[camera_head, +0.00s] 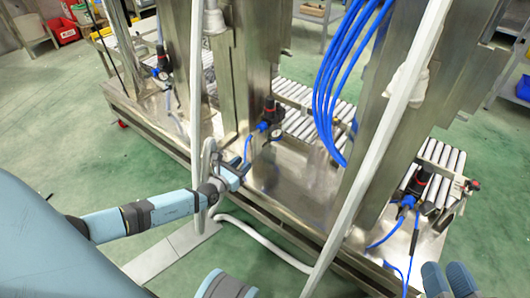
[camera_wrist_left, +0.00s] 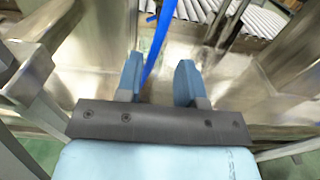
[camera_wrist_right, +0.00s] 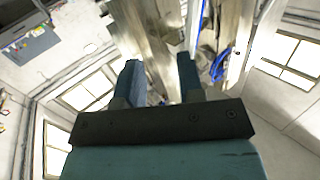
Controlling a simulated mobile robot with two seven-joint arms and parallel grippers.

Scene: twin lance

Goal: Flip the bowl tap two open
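Which fitting is bowl tap two is not clear to me. A middle black and red valve unit (camera_head: 270,115) with a blue fitting stands on the steel frame in the head view. My left gripper (camera_head: 236,172) is in front of and below it, beside a thin grey post. In the left wrist view my left gripper (camera_wrist_left: 158,80) is open and empty. A blue hose (camera_wrist_left: 158,40) shows beyond the gap between its fingers; no tap handle is clear there. My right gripper (camera_wrist_right: 160,80) is open and empty, facing up toward the ceiling.
Similar valve units stand at the left (camera_head: 162,67) and right (camera_head: 416,186). Tall steel columns and a slanting white pole (camera_head: 385,130) stand around the frame. Blue hoses (camera_head: 335,80) hang in a bundle. Roller conveyors (camera_head: 295,95) lie behind.

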